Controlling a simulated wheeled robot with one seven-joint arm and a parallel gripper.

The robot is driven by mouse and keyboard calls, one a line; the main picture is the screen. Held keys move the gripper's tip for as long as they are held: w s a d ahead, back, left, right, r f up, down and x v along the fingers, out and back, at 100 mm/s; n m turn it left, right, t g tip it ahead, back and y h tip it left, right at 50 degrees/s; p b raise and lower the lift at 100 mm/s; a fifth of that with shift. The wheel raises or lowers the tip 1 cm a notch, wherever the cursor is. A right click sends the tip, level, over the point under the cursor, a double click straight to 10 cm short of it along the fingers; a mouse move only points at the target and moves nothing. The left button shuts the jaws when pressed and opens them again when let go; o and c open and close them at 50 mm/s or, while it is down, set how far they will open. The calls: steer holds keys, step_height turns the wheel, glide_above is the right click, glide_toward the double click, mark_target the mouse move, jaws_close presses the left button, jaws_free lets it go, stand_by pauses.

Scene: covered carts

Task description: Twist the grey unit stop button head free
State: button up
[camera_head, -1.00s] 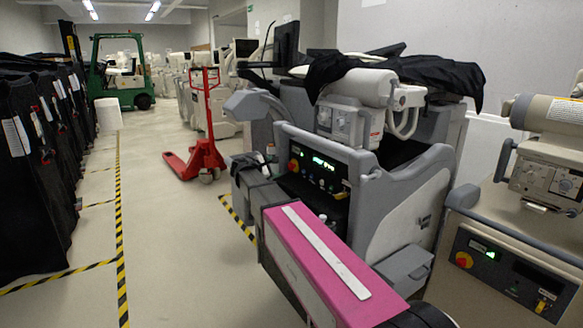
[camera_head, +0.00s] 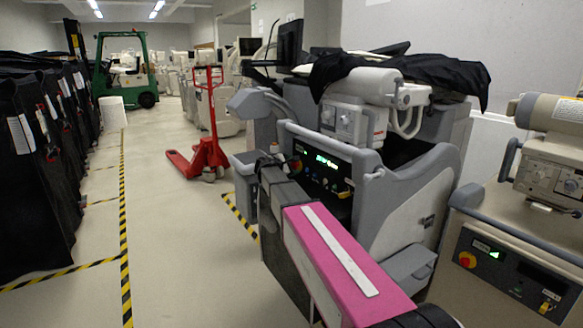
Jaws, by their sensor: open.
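The grey unit (camera_head: 395,215) stands right of centre, with a dark front panel that has a lit green display. Its red stop button head (camera_head: 297,165) shows at the panel's left end, small and partly cut off by my arm's end. My arm, pink and grey, reaches in from the lower right. My gripper (camera_head: 268,160) is small and dark at the arm's far end, open, just left of the button in the picture. I see no contact with the button. The fingertips are too small to make out clearly, and their depth gap to the button cannot be told.
A beige unit (camera_head: 490,225) at right has its own red stop button (camera_head: 467,260). A dark cloth (camera_head: 400,72) lies over the grey unit's top. A red pallet jack (camera_head: 207,150) stands behind. Dark covered carts (camera_head: 35,150) line the left; the floor between is clear.

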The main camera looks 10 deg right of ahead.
steer(key=c, duration=0.9)
steer(key=shift+c, duration=0.2)
